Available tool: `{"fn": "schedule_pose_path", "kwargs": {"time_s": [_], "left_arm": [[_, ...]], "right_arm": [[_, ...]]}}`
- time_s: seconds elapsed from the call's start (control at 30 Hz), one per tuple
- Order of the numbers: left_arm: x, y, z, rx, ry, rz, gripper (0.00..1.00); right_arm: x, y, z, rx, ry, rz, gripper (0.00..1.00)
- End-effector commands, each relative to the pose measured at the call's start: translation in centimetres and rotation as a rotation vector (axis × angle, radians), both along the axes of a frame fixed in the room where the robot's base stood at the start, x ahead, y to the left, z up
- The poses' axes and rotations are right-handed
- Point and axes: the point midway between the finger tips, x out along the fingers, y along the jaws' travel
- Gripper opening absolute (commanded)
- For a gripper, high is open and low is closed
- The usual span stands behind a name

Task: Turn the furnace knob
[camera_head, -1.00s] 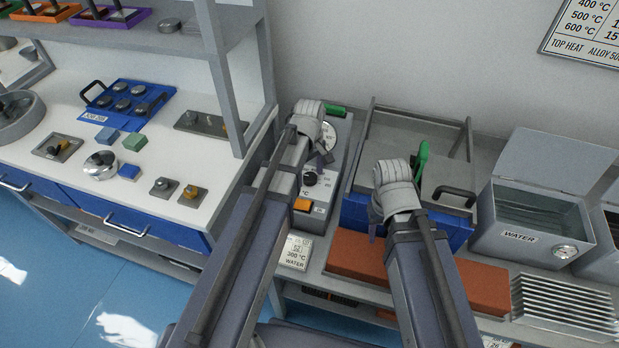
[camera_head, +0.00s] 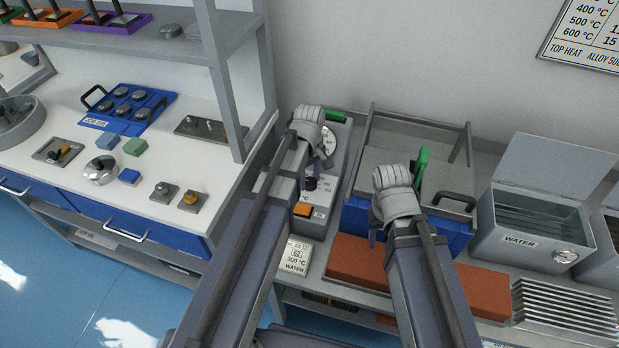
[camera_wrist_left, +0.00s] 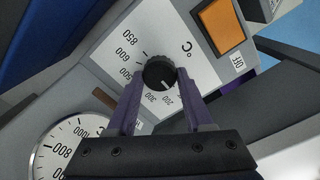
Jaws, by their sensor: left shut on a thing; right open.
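The furnace knob (camera_head: 311,184) is a small black ribbed dial on the grey control panel, above an orange switch (camera_head: 302,210). In the left wrist view, the knob (camera_wrist_left: 160,73) sits on a white scale plate marked from 200 to 850 °C. My left gripper (camera_wrist_left: 162,84) has its two purple fingers on either side of the knob, shut on it. In the head view, my left gripper (camera_head: 316,172) reaches the knob from above, its wrist partly covering the panel. My right gripper (camera_head: 374,236) is open near the blue furnace front; its fingertips are mostly hidden.
A round gauge (camera_wrist_left: 72,145) is on the same panel. A furnace lid with a dark handle (camera_head: 455,200) and a green lever (camera_head: 421,165) are near my right arm.

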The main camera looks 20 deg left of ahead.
Motion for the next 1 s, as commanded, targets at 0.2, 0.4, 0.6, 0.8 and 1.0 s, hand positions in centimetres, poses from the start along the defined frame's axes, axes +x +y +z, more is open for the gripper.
{"fn": "schedule_pose_path", "kwargs": {"time_s": [0.2,0.4,0.6,0.8,1.0], "left_arm": [[0.01,-0.01,-0.01,0.0,0.0,-0.028,0.0],[0.02,-0.03,-0.01,0.0,0.0,-0.131,0.0],[0.04,-0.05,-0.01,0.0,0.0,-0.304,0.0],[0.06,-0.08,-0.01,0.0,0.0,-0.495,0.0],[0.07,-0.12,-0.01,0.0,0.0,-0.677,0.0]], "right_arm": [[0.0,0.0,-0.01,0.0,0.0,0.0,0.5],[0.0,0.0,-0.01,0.0,0.0,0.0,0.5],[0.0,0.0,-0.01,0.0,0.0,0.0,0.5],[0.0,0.0,-0.01,0.0,0.0,0.0,0.5],[0.0,0.0,-0.01,0.0,0.0,0.0,0.5]]}}
